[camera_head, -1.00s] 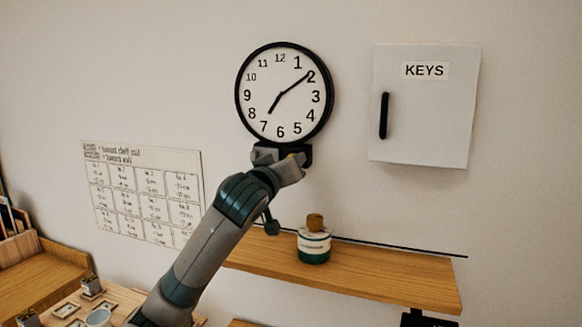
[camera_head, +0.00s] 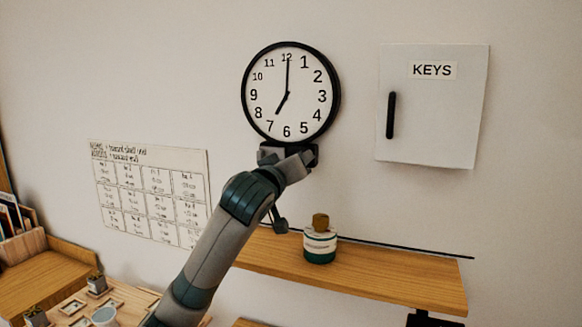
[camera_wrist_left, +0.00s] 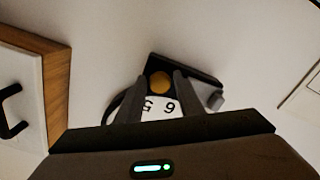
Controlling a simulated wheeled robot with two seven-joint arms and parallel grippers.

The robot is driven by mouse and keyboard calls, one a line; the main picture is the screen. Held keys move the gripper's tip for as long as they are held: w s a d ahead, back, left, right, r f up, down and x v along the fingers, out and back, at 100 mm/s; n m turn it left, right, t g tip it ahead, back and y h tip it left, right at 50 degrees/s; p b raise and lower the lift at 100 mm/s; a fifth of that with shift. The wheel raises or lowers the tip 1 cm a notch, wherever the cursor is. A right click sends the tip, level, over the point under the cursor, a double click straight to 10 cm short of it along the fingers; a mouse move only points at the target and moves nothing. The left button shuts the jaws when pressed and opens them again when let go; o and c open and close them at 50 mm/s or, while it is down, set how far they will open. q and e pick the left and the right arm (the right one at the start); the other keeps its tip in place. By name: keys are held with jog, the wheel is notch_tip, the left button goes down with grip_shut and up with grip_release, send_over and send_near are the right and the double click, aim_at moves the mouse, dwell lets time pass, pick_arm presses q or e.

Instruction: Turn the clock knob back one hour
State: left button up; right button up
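The round wall clock (camera_head: 305,112) has a black rim and a white face. Its short hand points at about 7 and its long hand straight up at 12. A dark housing (camera_head: 313,155) sits under the clock. My left gripper (camera_head: 290,160) is up at this housing, and its arm comes from below left. In the left wrist view, a brass clock knob (camera_wrist_left: 160,82) sits between the two fingertips of the left gripper (camera_wrist_left: 161,80), which close in on both sides of it. The numerals 5 and 6 show beyond. My right gripper is not in view.
A white KEYS cabinet (camera_head: 430,120) with a black handle hangs right of the clock. A jar (camera_head: 319,247) stands on the wooden shelf (camera_head: 390,282) below. A chart (camera_head: 150,190) hangs at the left, above a table with small plants. The wall around the clock is clear.

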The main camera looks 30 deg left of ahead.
pick_arm(q)
jog(key=shift+s, duration=0.1)
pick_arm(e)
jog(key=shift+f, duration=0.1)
pick_arm(q)
jog(key=b+v, duration=1.3)
jog(key=v, duration=0.4)
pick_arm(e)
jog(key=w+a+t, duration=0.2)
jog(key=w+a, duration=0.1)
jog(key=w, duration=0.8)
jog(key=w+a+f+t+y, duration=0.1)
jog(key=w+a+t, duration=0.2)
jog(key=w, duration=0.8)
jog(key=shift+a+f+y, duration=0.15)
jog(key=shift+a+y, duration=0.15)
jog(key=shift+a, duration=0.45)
pick_arm(q)
jog(key=shift+s+a, duration=0.1)
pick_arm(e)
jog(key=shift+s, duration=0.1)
